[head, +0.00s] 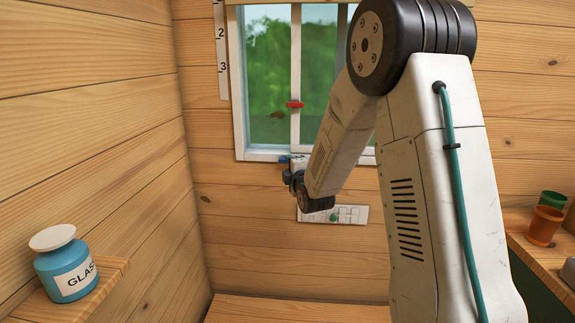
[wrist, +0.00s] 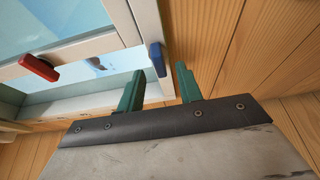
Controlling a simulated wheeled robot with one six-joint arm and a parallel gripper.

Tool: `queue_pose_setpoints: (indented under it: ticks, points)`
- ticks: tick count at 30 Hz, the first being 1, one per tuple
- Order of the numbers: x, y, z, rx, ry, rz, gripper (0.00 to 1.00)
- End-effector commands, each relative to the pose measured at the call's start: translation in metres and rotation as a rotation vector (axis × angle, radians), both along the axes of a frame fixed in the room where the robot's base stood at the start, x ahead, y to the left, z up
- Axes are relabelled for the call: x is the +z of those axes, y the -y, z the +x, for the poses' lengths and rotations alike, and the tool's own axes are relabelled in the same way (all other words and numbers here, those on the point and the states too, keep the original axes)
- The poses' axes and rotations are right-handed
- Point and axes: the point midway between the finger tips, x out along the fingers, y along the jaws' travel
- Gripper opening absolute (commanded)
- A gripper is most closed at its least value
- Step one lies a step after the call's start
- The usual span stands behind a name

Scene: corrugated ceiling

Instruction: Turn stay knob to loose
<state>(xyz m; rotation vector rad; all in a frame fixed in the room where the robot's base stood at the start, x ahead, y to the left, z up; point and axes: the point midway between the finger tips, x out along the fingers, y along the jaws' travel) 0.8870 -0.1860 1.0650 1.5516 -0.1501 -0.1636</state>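A white-framed window (head: 242,110) is on the back wall. A red knob (head: 294,104) sits on its upright bar; a red handle, probably the same one, shows at left in the wrist view (wrist: 39,67). A blue knob (wrist: 157,59) is on the frame's corner, upright in the wrist view. No label shows which is the stay knob. My gripper (wrist: 159,68) has two green fingers, spread apart with nothing between them. The blue knob appears just beyond the gap between the fingertips; I cannot tell whether they touch. In the head view my arm largely hides the gripper.
A white panel (head: 349,214) with a green knob (head: 333,218) is below the window, partly behind my arm. A blue jar (head: 66,271) stands on a left shelf (head: 108,285). Pots (head: 543,226) stand on the right counter (head: 535,255). A numbered strip (head: 221,55) hangs left of the window.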

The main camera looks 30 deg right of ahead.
Motion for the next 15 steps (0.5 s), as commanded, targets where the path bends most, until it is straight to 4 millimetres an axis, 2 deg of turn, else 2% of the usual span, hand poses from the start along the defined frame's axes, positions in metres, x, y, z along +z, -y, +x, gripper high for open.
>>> queue_pose_setpoints:
  ticks: [6, 10, 15]
  points:
    - [0.0, -0.007, -0.034, 0.0, -0.001, 0.0, 0.35]
    - [0.0, -0.009, -0.043, 0.0, -0.001, 0.0, 0.35]
    - [0.0, -0.009, -0.045, 0.0, 0.0, 0.0, 0.35]
